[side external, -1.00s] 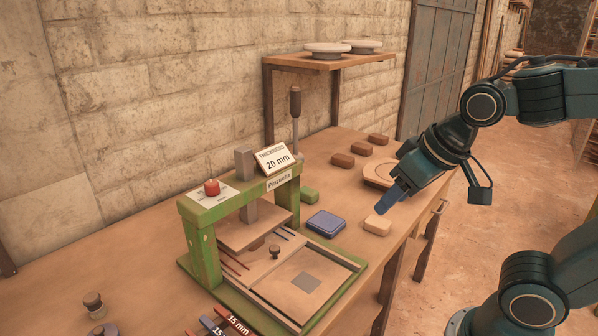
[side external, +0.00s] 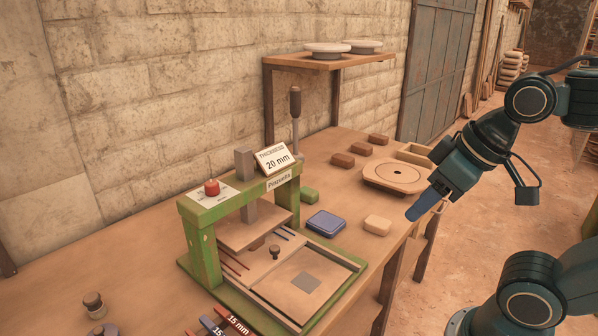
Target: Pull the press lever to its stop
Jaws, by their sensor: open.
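The green press (side external: 205,255) stands on the bench, with a wooden plate (side external: 243,232) raised under its top beam. The press lever (side external: 295,103) appears to be the upright rod with a dark grip at the beam's far end, behind the thickness sign. Its lower end is partly hidden. My gripper (side external: 415,213) is at the bench's right edge, fingers pointing down and left. It is open and empty, well apart from the lever and the press.
A sign reading 20 mm (side external: 274,160) and a red knob (side external: 211,187) sit on the beam. A blue pad (side external: 326,222), a cream block (side external: 377,225) and a round wooden disc (side external: 395,177) lie right of the press. A shelf (side external: 330,60) is on the wall behind.

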